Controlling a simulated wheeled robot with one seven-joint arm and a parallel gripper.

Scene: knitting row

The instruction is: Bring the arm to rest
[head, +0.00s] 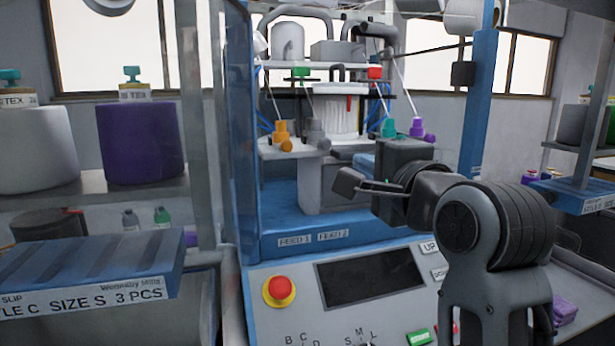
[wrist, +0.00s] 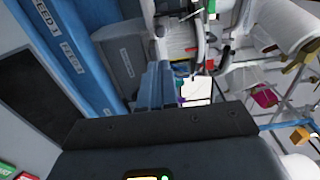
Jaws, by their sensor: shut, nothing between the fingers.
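My arm reaches in from the right of the head view, with its large dark joint at the lower right. My gripper (head: 362,186) is at the end of it, pointing left in front of the blue knitting machine (head: 285,222). It is shut and empty, raised above the control panel (head: 300,310). In the wrist view, a dark part of my gripper (wrist: 160,124) spans the lower picture, and the machine's blue ledge (wrist: 85,50) lies beyond it. No contact shows between my gripper and the machine.
The panel carries a red stop button (head: 279,291) and a dark screen (head: 370,279). A blue tray (head: 90,268) stands at the left, below a purple yarn cone (head: 141,143). A blue post (head: 478,100) rises behind my arm. Another labelled blue tray (head: 575,194) is at the right.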

